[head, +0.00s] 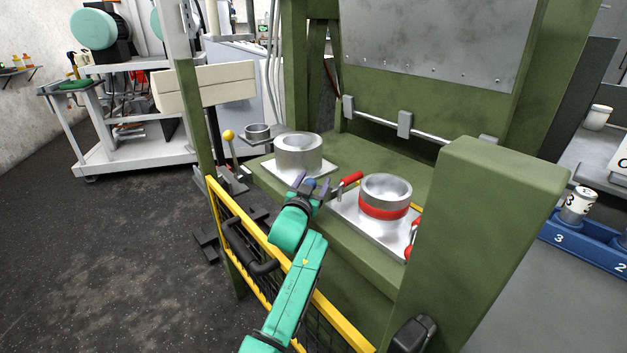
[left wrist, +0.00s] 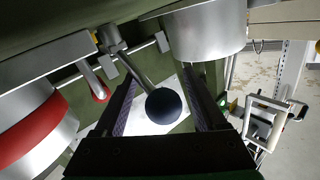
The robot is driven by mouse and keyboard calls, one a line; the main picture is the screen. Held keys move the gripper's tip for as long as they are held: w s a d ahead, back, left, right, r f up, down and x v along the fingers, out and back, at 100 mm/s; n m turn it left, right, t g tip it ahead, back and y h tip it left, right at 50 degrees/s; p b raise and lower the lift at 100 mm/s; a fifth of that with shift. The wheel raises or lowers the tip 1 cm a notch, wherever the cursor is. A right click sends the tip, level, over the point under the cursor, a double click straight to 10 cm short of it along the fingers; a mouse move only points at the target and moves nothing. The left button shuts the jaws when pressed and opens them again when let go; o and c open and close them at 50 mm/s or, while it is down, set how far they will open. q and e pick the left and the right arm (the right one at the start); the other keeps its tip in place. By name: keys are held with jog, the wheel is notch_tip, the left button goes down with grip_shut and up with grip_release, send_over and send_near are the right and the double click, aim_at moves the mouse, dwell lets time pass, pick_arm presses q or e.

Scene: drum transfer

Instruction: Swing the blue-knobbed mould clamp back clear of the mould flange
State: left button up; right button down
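The clamp's blue knob (head: 310,183) shows between the fingertips of my left gripper (head: 309,187) in the head view. In the left wrist view the dark blue knob (left wrist: 163,106) sits between the two fingers (left wrist: 160,108), with gaps on both sides. The gripper is open around it. The clamp's rod (left wrist: 138,70) runs up and left to a metal pivot (left wrist: 112,40). A plain grey mould (head: 298,157) stands behind the gripper on a square plate. A red-banded mould (head: 385,207) stands to the right on its plate (head: 350,215). Clamp contact with either flange is unclear. My right gripper is out of view.
A red-handled clamp (head: 347,181) is close to the right of my left gripper. A yellow-framed mesh guard (head: 330,312) runs beneath my left arm. A thick green post (head: 485,215) stands at right. A yellow-knobbed lever (head: 228,135) stands at left.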

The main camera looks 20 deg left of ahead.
pick_arm(q)
jog(key=shift+r, duration=0.15)
jog(key=shift+s, duration=0.45)
jog(key=s+d, duration=0.2)
jog(key=s, duration=1.1)
jog(key=shift+s, duration=0.25)
